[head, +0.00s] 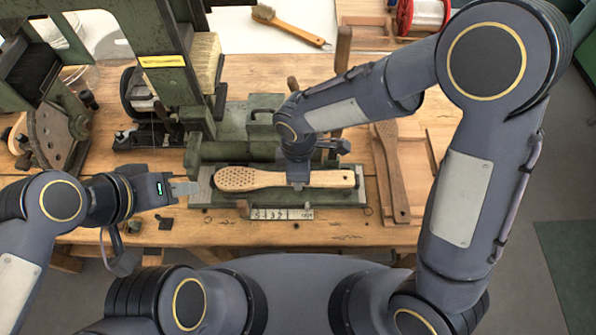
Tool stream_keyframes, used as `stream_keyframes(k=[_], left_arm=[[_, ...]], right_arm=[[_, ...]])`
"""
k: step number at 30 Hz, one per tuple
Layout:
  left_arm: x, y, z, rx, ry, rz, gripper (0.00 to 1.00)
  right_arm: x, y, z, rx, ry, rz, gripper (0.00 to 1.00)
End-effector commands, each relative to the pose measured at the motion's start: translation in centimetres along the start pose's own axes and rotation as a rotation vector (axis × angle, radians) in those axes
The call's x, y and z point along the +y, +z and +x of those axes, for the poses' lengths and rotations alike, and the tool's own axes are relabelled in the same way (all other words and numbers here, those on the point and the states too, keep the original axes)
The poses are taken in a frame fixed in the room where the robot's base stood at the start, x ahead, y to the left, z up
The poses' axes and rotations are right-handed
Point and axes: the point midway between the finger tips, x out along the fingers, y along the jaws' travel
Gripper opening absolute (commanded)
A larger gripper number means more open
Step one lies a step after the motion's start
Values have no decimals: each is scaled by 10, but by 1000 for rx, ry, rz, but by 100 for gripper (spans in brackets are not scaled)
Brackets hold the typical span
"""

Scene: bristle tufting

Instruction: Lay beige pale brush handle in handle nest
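The pale beige brush handle (240,179) has a broad head with many small holes at left and a narrow grip at right. It lies lengthwise along the green-grey handle nest (340,196) on the bench, over its plate; I cannot tell whether it is fully seated. My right gripper (298,184) points down over the neck of the handle, with its fingers at the handle and covering part of it. It looks shut on the handle. My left gripper (186,188) is left of the handle's head, apart from it and empty. Its finger gap does not show clearly.
Dark wooden handles (391,165) lie in a tray on the right. A green machine (165,50) stands at the back left. A finished brush (285,25) lies on a white sheet, near a red spool (423,15).

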Motion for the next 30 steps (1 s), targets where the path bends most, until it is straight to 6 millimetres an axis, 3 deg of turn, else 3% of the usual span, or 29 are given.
stream_keyframes(k=[12, 13, 18, 24, 28, 30], left_arm=[[-2, 3, 5, 0, 0, 0, 36], [-2, 3, 5, 0, 0, 0, 36], [-2, 2, 5, 0, 0, 0, 36], [-2, 2, 5, 0, 0, 0, 36], [-2, 2, 5, 0, 0, 0, 36], [-2, 2, 5, 0, 0, 0, 36]], right_arm=[[0, 0, 7, 0, 0, 0, 6], [0, 0, 7, 0, 0, 0, 32], [0, 0, 6, 0, 0, 0, 54], [0, 0, 6, 0, 0, 0, 56], [0, 0, 6, 0, 0, 0, 72], [0, 0, 6, 0, 0, 0, 74]])
